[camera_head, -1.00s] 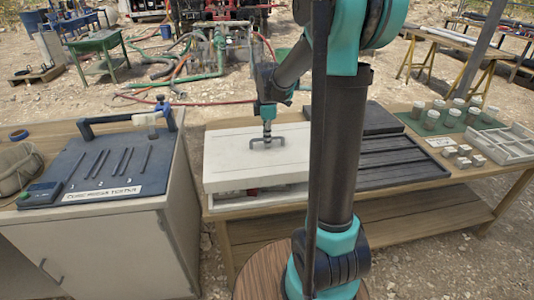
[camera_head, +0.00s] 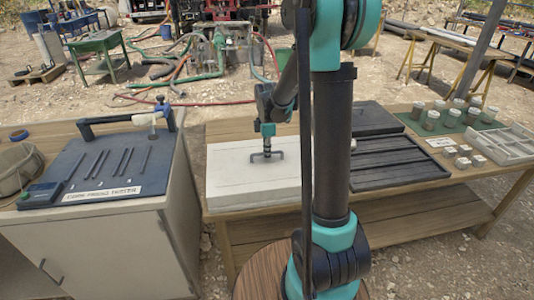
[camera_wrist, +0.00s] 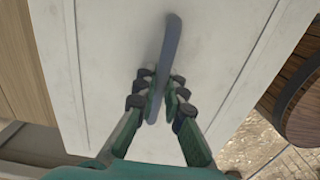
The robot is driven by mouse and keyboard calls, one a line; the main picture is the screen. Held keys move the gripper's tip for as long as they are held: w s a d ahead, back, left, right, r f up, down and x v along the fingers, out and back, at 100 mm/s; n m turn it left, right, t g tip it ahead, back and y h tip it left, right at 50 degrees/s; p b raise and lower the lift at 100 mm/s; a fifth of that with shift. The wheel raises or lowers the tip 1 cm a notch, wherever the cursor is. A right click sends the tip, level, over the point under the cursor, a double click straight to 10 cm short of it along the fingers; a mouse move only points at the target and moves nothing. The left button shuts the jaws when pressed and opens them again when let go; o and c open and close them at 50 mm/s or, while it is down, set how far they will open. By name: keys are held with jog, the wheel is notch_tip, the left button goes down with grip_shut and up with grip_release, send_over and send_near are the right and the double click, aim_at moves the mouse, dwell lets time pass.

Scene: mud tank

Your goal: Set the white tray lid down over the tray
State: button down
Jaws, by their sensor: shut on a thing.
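The white tray lid (camera_head: 230,176) lies flat at the left end of the wooden table in the head view. Its grey bar handle (camera_head: 267,155) stands up from the middle of its top. My gripper (camera_head: 268,148) is over the lid and shut on this handle. In the wrist view, both fingers of my gripper (camera_wrist: 160,92) close on the handle (camera_wrist: 172,40) from either side, above the pale lid top (camera_wrist: 95,60).
A dark ribbed tray (camera_head: 400,163) lies right of the lid. Several jars (camera_head: 431,120) and a white divided tray (camera_head: 500,145) stand farther right. A cabinet with a dark tester top (camera_head: 90,165) stands left, apart from the table. A round wooden top (camera_wrist: 300,105) shows in the wrist view.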

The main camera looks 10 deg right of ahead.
jog(key=c, duration=1.6)
grip_release()
jog(key=shift+f, duration=0.15)
notch_tip(320, 180, up, 12)
jog(key=r, duration=0.1)
jog(key=s+d+f+m, duration=0.1)
jog(key=s+f+m, duration=0.1)
jog(key=s+m, duration=0.1)
jog(key=s+f+m+t, duration=0.1)
jog(key=s+f+m, duration=0.1)
jog(key=s+m, duration=0.1)
jog(key=s+d+f+m+t, duration=0.1)
jog(key=s+f+m, duration=0.1)
jog(key=s, duration=0.3)
jog(key=shift+s+d+f+m, duration=0.15)
jog(key=shift+d+m, duration=0.15)
jog(key=shift+m, duration=0.2)
jog(key=s+f+m, duration=0.2)
jog(key=s+m, duration=0.1)
jog(key=s+d+f+m+t, duration=0.1)
jog(key=s+f+m, duration=0.1)
jog(key=s+m, duration=0.1)
jog(key=s+f+m+t, duration=0.1)
jog(key=s+f+m, duration=0.2)
jog(key=s, duration=0.1)
jog(key=shift+s+d, duration=0.25)
jog(key=shift+s, duration=0.1)
